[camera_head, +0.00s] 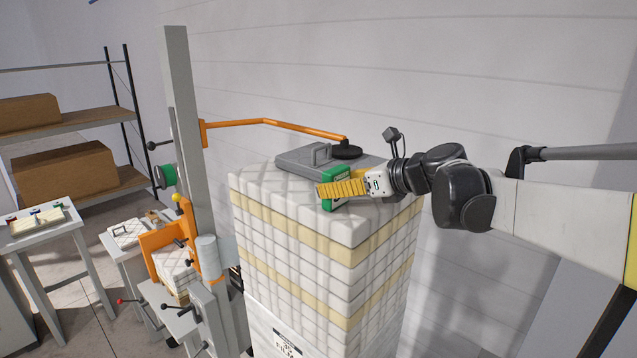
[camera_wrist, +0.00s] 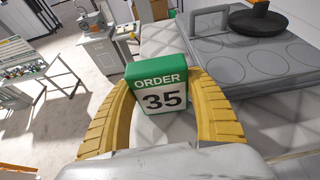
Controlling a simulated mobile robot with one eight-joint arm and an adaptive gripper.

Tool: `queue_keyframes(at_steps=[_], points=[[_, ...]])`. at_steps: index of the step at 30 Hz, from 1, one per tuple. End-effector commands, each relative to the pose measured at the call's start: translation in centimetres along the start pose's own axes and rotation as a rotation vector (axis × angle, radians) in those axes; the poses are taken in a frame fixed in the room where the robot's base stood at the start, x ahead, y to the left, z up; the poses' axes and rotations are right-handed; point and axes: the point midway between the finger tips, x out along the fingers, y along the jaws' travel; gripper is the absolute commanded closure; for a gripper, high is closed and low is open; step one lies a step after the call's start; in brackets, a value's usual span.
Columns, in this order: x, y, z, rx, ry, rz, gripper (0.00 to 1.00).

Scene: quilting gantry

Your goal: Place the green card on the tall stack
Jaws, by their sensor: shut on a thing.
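The green card (camera_wrist: 158,84) is a thick block with a green top edge and a white face reading "ORDER 35". My gripper (camera_wrist: 162,108) has its two yellow ribbed fingers shut on the card, one on each side. In the head view my gripper (camera_head: 332,188) and the green card (camera_head: 341,178) are over the top of the tall stack (camera_head: 300,235) of white and cream quilted layers, near its front edge. The card looks upright. I cannot tell whether its lower edge touches the stack.
A grey plate with a handle (camera_head: 312,158) lies on the stack behind the card. A black round pad (camera_head: 346,151) on an orange arm (camera_head: 265,122) presses on it. A grey post (camera_head: 184,120) stands left of the stack. Shelves with boxes (camera_head: 65,168) are farther left.

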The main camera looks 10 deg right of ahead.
Motion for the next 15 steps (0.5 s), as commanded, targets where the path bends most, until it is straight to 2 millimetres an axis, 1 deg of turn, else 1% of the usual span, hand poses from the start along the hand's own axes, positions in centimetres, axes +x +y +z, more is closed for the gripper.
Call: queue_keyframes(at_steps=[6, 9, 10, 11, 12, 15], points=[[0.00, -0.01, -0.05, 0.000, 0.000, 0.000, 0.68], [0.13, -0.01, -0.38, 0.000, 0.000, 0.000, 0.68], [0.11, -0.01, -0.34, 0.000, 0.000, 0.000, 0.33], [0.09, -0.01, -0.29, 0.000, 0.000, 0.000, 0.24], [0.09, -0.01, -0.27, 0.000, 0.000, 0.000, 0.16], [0.08, -0.02, -0.26, 0.000, 0.000, 0.000, 0.16]])
